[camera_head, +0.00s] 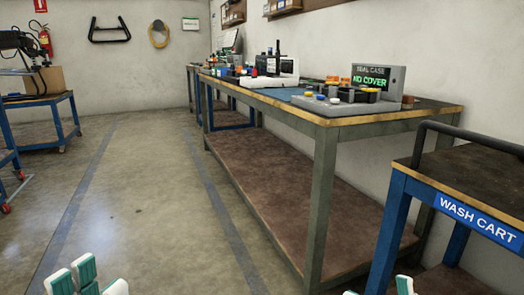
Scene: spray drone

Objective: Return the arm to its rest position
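My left gripper (88,280) shows at the bottom left edge as white and teal fingertips. Its lower part is cut off by the frame, and I see nothing held in it. Only tips of my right gripper (404,285) show at the bottom edge, right of the middle, close to the wash cart's left side in the picture. The frame does not settle whether either gripper is open or shut. Both arms are otherwise out of view.
A long workbench (325,128) stands along the right wall. It bears a seal case display (372,78) reading "NO COVER" and small parts. The wash cart (476,216) is close at the right. A blue-legged cart (72,118) stands far left. The floor (135,190) between is clear.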

